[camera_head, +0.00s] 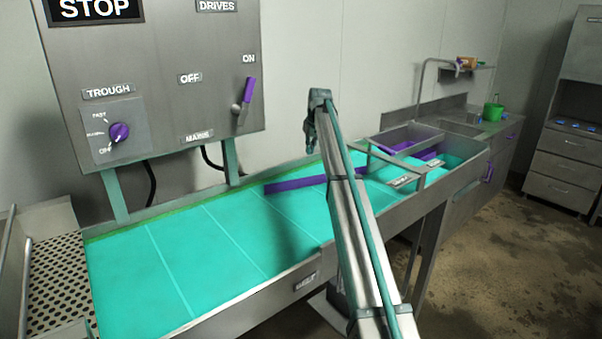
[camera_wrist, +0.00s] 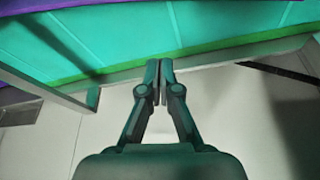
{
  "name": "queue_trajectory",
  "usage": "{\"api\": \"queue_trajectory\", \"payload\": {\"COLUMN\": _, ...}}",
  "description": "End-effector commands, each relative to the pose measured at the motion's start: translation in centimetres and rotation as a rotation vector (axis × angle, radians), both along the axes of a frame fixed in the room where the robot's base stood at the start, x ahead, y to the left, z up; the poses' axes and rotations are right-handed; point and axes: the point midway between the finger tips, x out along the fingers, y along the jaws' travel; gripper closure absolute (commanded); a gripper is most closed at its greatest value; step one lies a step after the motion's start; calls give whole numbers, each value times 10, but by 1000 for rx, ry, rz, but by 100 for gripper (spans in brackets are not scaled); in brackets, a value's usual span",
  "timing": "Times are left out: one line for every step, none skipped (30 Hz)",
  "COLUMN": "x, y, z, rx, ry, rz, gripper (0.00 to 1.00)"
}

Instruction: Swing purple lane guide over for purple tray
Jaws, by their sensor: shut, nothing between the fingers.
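The purple lane guide (camera_head: 296,185) is a flat bar lying across the teal belt (camera_head: 215,240); my arm hides its right part. At the belt's right end a metal frame with dividers (camera_head: 405,182) holds purple surfaces (camera_head: 412,150), perhaps the purple tray; I cannot tell for certain. My gripper (camera_head: 309,147) is raised near the belt's far edge, apart from the guide. In the wrist view my gripper (camera_wrist: 160,82) is shut and empty, its fingertips by the belt's green-edged rim. A purple strip (camera_wrist: 50,8) shows at the top left there; I cannot tell which part it is.
A control panel (camera_head: 160,75) with a purple lever (camera_head: 246,98) and purple knob (camera_head: 119,132) stands behind the belt at left. A perforated metal tray (camera_head: 60,270) is at the left end. A green cup (camera_head: 493,112) stands on the counter at right. The floor at right is clear.

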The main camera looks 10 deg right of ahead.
Motion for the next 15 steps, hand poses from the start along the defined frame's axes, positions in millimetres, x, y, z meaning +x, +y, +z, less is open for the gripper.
{"api": "queue_trajectory", "payload": {"x": 1, "y": 1, "z": -2, "rx": 4, "ry": 1, "rz": 8, "gripper": 100}}
{"api": "queue_trajectory", "payload": {"x": 1, "y": 1, "z": -3, "rx": 4, "ry": 1, "rz": 7, "gripper": 100}}
{"api": "queue_trajectory", "payload": {"x": 2, "y": 2, "z": -7, "rx": 3, "ry": 2, "rz": 6, "gripper": 100}}
{"api": "queue_trajectory", "payload": {"x": 3, "y": 2, "z": -10, "rx": 3, "ry": 3, "rz": 5, "gripper": 100}}
{"api": "queue_trajectory", "payload": {"x": 4, "y": 2, "z": -13, "rx": 3, "ry": 3, "rz": 5, "gripper": 100}}
{"api": "queue_trajectory", "payload": {"x": 6, "y": 3, "z": -18, "rx": 2, "ry": 2, "rz": 4, "gripper": 100}}
{"api": "queue_trajectory", "payload": {"x": 7, "y": 3, "z": -22, "rx": 2, "ry": 2, "rz": 4, "gripper": 100}}
{"api": "queue_trajectory", "payload": {"x": 9, "y": 3, "z": -27, "rx": 2, "ry": 3, "rz": 4, "gripper": 100}}
{"api": "queue_trajectory", "payload": {"x": 11, "y": 4, "z": -34, "rx": 2, "ry": 4, "rz": 4, "gripper": 100}}
{"api": "queue_trajectory", "payload": {"x": 13, "y": 5, "z": -39, "rx": 1, "ry": 3, "rz": 3, "gripper": 100}}
{"api": "queue_trajectory", "payload": {"x": 15, "y": 5, "z": -44, "rx": 2, "ry": 3, "rz": 3, "gripper": 100}}
{"api": "queue_trajectory", "payload": {"x": 18, "y": 6, "z": -52, "rx": 2, "ry": 3, "rz": 3, "gripper": 100}}
{"api": "queue_trajectory", "payload": {"x": 20, "y": 6, "z": -58, "rx": 1, "ry": 3, "rz": 3, "gripper": 100}}
{"api": "queue_trajectory", "payload": {"x": 21, "y": 7, "z": -63, "rx": 1, "ry": 3, "rz": 3, "gripper": 100}}
{"api": "queue_trajectory", "payload": {"x": 24, "y": 7, "z": -71, "rx": 1, "ry": 2, "rz": 3, "gripper": 100}}
